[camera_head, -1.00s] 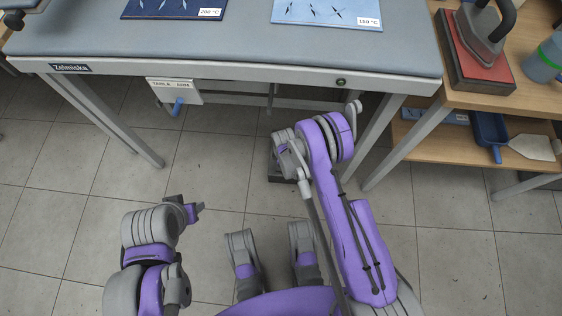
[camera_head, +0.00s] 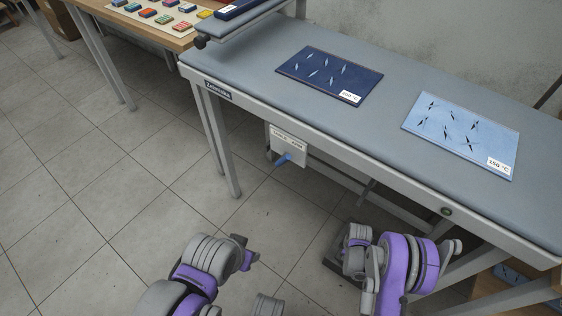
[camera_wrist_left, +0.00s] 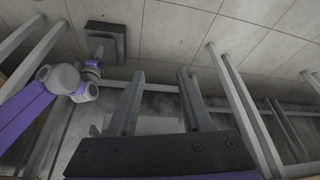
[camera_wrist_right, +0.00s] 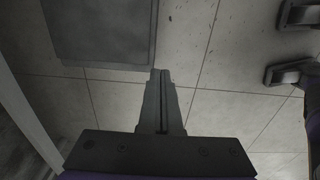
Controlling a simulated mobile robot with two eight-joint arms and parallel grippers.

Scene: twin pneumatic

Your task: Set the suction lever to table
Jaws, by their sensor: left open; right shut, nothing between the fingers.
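The suction lever is a blue handle (camera_head: 284,159) on a white plate (camera_head: 288,144) marked for table and arm. The plate hangs under the front edge of the ironing table (camera_head: 315,133). The handle sticks out toward the lower left in the head view; I cannot tell which setting it is on. My left gripper (camera_head: 251,258) is below the plate, apart from the lever. In the left wrist view my left gripper (camera_wrist_left: 160,75) is open and empty. My right gripper (camera_wrist_right: 161,72) is shut and empty, low over the floor; its fingers are not clear in the head view.
A dark flat pedal or box (camera_wrist_right: 100,30) lies on the floor near my right gripper. Table legs (camera_head: 219,145) stand beside the plate. A dark blue mat (camera_head: 330,75) and a light blue mat (camera_head: 462,134) lie on the table. The floor at left is clear.

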